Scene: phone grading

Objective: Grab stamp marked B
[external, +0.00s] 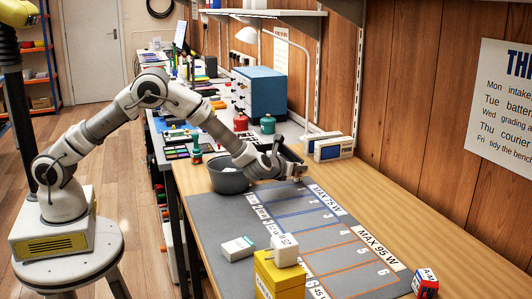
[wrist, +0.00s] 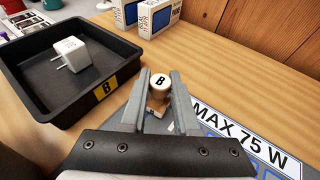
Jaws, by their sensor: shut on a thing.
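The stamp marked B (wrist: 160,84) has a pale round top with a black letter B and a wooden-looking body below it. It stands between the two grey fingers of my gripper (wrist: 158,98) in the wrist view. My gripper is shut on it, with a finger on each side. In the external view my gripper (external: 296,173) is low over the far end of the grey mat, and the stamp is too small there to make out clearly. Whether its base touches the surface I cannot tell.
A black tray (wrist: 101,91) labelled B, holding a white plug (wrist: 74,52), is left of my gripper. Two boxes (wrist: 158,15) stand behind. The grey mat (external: 215,217) has MAX 75 W and MAX 95 W lanes. A grey bowl (external: 228,181) and yellow box (external: 278,279) are nearby.

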